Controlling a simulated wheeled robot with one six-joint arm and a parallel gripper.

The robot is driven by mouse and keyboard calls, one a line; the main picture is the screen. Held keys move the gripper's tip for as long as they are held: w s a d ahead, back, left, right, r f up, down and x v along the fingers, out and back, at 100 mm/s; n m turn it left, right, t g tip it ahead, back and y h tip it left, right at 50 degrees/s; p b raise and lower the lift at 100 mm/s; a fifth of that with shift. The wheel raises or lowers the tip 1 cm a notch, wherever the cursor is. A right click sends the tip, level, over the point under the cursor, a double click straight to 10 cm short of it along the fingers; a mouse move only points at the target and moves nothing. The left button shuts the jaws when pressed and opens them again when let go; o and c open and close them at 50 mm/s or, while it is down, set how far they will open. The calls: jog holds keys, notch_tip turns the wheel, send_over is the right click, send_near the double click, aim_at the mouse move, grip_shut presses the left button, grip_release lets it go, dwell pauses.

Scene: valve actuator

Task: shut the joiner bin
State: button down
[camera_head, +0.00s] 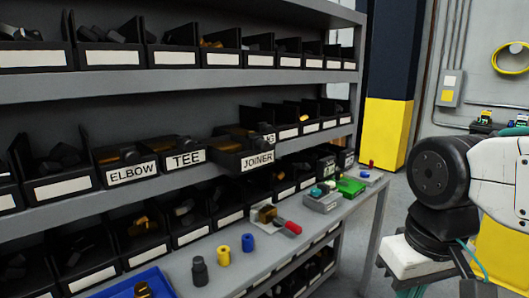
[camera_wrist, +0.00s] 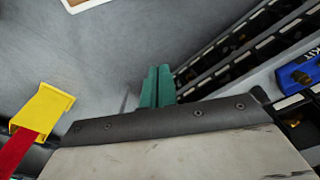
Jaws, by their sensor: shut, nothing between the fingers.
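The joiner bin (camera_head: 257,161) is black with a white JOINER label. It sticks out from the middle shelf, further forward than the tee bin (camera_head: 185,158) at its left. Dark and brass-coloured parts show inside. My gripper shows in the wrist view as two green fingers (camera_wrist: 157,86) shut together with nothing between them. It is apart from the shelf bins, which show at the right of that view. I cannot tell the joiner bin among them. In the head view my arm is at the right, and the fingers are not in sight.
The elbow bin (camera_head: 131,171) stands left of the tee bin. A blue KIT item (camera_wrist: 298,73) shows at the right in the wrist view. Open floor lies between shelf and arm.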

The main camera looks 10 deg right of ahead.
jog(key=w+a+r+m+t+y, duration=0.2)
jog(key=w+r+m, duration=0.2)
jog(key=w+r, duration=0.4)
jog(key=w+a+r+m+t+y, duration=0.1)
jog(key=w+a+r+m+t, duration=0.3)
jog(key=w, duration=0.7)
jog(key=w+d+r+m+t+y, duration=0.1)
jog(key=w+r+m+y, duration=0.15)
jog(key=w+r, duration=0.6)
jog(key=m, duration=0.1)
send_near(266, 150)
notch_tip(266, 150, down, 4)
jog(key=shift+h, duration=0.35)
jog(key=shift+w+a, duration=0.65)
jog(key=shift+w, duration=0.25)
jog(key=shift+w+a, duration=0.65)
jog(key=shift+w, duration=0.3)
jog(key=shift+w, duration=0.1)
